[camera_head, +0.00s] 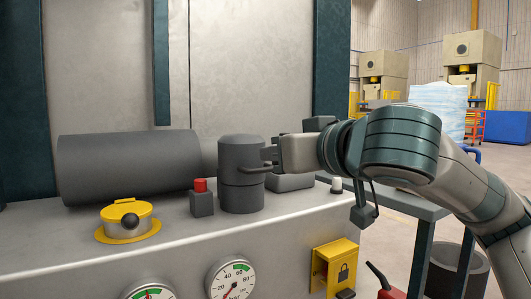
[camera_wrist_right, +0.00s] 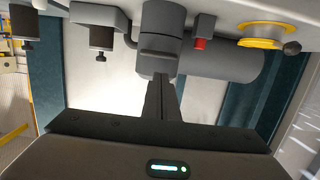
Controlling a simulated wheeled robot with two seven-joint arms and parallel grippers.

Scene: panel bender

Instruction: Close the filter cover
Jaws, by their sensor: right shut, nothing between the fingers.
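A dark grey upright canister (camera_head: 241,190) stands on the machine's ledge, with a wider upper part over its lower part. In the right wrist view the canister (camera_wrist_right: 161,28) is ahead of the fingers. Nothing marks which one is the filter cover. My right gripper (camera_head: 267,161) is shut and empty, its tips at the canister's right side; I cannot tell if they touch. My left gripper is not in view.
A red-topped grey block (camera_head: 201,198) stands between cap and canister. A large grey horizontal cylinder (camera_head: 130,165) lies behind. A grey block (camera_head: 290,182) is behind my right gripper. Gauges (camera_head: 231,279) and a yellow lock box (camera_head: 333,266) are on the front face.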

